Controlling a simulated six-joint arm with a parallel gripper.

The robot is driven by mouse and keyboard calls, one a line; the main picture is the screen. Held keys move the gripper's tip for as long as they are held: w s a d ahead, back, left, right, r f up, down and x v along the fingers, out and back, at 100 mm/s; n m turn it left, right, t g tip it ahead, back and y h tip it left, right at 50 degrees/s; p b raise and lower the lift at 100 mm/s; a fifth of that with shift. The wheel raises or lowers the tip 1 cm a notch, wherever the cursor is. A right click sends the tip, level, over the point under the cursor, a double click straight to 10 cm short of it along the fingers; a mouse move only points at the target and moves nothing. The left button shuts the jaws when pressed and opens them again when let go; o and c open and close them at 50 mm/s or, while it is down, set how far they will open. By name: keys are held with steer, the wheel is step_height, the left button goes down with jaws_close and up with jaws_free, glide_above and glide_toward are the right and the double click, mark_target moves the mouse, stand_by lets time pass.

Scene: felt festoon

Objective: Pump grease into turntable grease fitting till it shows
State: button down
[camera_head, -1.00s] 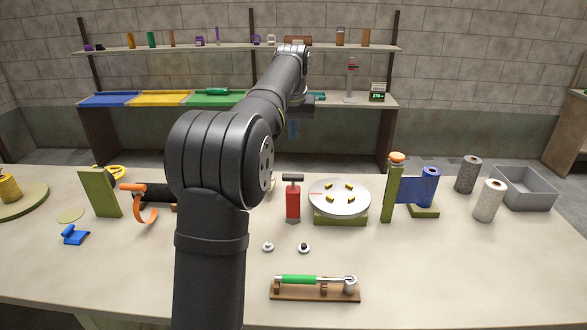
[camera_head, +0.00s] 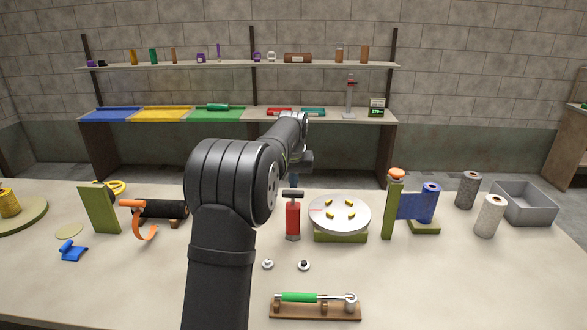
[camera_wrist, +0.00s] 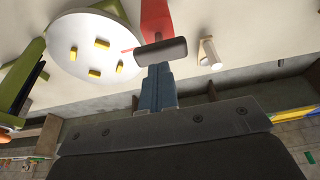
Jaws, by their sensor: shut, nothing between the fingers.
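The turntable (camera_head: 322,222) is a pale round disc with several small yellow blocks, on an olive base right of the pump. The wrist view also shows the disc (camera_wrist: 75,65). The red grease pump (camera_head: 293,218) stands upright just left of it with a dark T-handle (camera_head: 293,194). In the wrist view the dark handle (camera_wrist: 161,51) is right at the fingertips, above the red body (camera_wrist: 155,18). My gripper (camera_head: 293,181) is shut and empty, its blue-grey fingers (camera_wrist: 156,85) together just behind or over the handle. I cannot tell whether they touch. No grease is discernible on the turntable.
Two small round fittings (camera_head: 303,265) lie in front of the pump. A green-handled tool on a wooden stand (camera_head: 315,308) lies nearer. An olive post with an orange knob (camera_head: 396,175) stands right of the turntable. A black roller (camera_head: 165,208) sits left. The front table is mostly clear.

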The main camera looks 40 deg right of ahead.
mark_target(293, 194)
steer(key=shift+f, duration=0.75)
steer(key=shift+f, duration=1.35)
steer(key=v, duration=1.4)
steer(key=shift+w+d+r, duration=0.25)
steer(key=shift+w+d, duration=0.1)
